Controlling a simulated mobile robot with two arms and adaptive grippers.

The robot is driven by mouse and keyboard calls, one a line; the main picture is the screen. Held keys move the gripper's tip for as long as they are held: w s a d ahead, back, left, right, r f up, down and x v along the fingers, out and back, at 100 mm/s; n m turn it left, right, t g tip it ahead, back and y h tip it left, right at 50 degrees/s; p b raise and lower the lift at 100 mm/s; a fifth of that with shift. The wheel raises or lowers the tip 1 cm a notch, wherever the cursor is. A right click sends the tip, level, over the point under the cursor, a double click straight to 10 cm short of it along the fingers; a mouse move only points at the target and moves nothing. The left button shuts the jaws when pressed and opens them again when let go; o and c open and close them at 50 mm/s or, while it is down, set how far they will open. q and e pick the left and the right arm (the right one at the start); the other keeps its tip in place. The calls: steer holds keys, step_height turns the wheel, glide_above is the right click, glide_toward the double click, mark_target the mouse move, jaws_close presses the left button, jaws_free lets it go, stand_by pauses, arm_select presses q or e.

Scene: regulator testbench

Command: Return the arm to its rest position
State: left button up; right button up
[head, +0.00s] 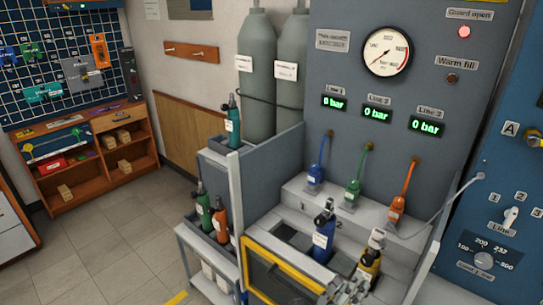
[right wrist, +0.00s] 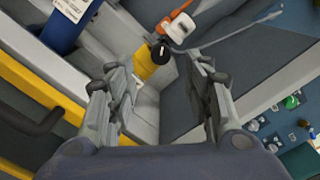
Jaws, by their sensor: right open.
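My right gripper (head: 350,288) is at the bottom of the head view, at the front of the testbench. In the right wrist view its two fingers (right wrist: 157,82) are spread wide with nothing between them. My left gripper is not in view.
A yellow-framed guard (head: 262,272) edges the bench front. Blue, green and orange hose connectors (head: 353,192) sit on the ledge behind. A grey cable (head: 455,190) hangs at the right. Green and orange cylinders (head: 220,222) stand in a left rack. The floor at left is clear.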

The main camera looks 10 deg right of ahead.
steer(key=w+a+r+n+t+y, duration=0.4)
steer(key=a+r+n+t+y, duration=0.55)
steer(key=n, duration=0.65)
steer(key=s+a+f+n+g+y, duration=0.8)
steer(key=f+n+y, duration=0.25)
steer(key=n, duration=0.55)
steer(key=s+d+f+n+g+h, duration=0.35)
steer(key=s+d+g, duration=0.2)
steer(key=s, duration=0.25)
steer(key=s+d+f+n+g+h, duration=0.3)
steer(key=s+d+f+g, duration=0.1)
steer(key=s+d, duration=0.35)
step_height(320, 180, down, 26)
steer(key=s+g, duration=0.2)
steer(key=s+d+f, duration=0.2)
steer(key=s+f, duration=1.4)
steer(key=f, duration=0.1)
steer(key=shift+s+d+g, duration=0.4)
